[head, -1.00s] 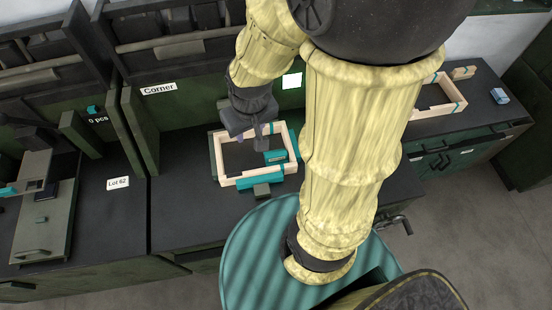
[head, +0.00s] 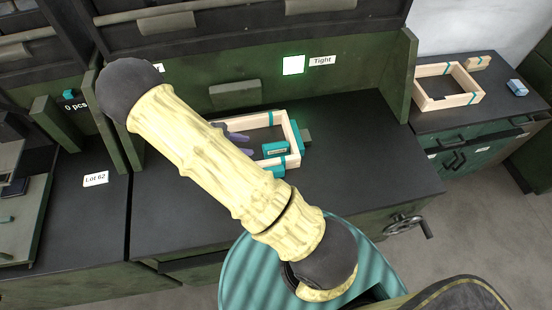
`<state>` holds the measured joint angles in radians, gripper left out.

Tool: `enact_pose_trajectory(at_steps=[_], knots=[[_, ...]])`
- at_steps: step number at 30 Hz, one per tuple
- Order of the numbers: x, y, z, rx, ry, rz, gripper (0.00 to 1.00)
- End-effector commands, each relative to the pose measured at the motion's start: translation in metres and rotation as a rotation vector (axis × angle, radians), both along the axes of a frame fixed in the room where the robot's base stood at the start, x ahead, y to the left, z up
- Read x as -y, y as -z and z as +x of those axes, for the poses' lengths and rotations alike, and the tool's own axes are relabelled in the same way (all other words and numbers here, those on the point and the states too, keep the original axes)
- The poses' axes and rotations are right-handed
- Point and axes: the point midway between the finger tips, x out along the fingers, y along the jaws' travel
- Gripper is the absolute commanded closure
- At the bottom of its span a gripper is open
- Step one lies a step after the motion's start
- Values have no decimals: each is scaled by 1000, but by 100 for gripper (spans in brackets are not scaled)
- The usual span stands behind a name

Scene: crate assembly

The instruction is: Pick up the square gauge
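A pale wooden crate frame (head: 294,121) with teal corner bands lies on the dark bench, its left part behind my arm. A teal block (head: 275,148) lies inside it. I cannot tell whether this is the square gauge; no piece is clearly recognisable as one. Another teal piece (head: 277,172) shows at the crate's front side, partly covered by my arm. My gripper (head: 240,139) is at the crate's left part, mostly hidden behind my arm. Only greyish-purple finger parts show, so its opening and any held thing cannot be made out.
A dark block (head: 306,136) sits against the crate's right side. A lit white square (head: 293,65) and a "Tight" label (head: 322,60) are on the back panel. A second wooden frame (head: 450,98) and a small blue block (head: 517,87) stand on the right bench. The bench right of the crate is clear.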

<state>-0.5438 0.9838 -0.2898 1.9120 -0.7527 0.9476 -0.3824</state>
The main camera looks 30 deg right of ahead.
Motion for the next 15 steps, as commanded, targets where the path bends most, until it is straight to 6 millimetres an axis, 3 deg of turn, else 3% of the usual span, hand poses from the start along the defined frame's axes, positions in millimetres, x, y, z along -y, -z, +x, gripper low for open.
enact_pose_trajectory(at_steps=[1,3,15], knots=[[-1,15,5,-25,-40,-40,64],[-1,20,10,-46,-78,-78,64],[-1,21,13,-58,-100,-97,64]])
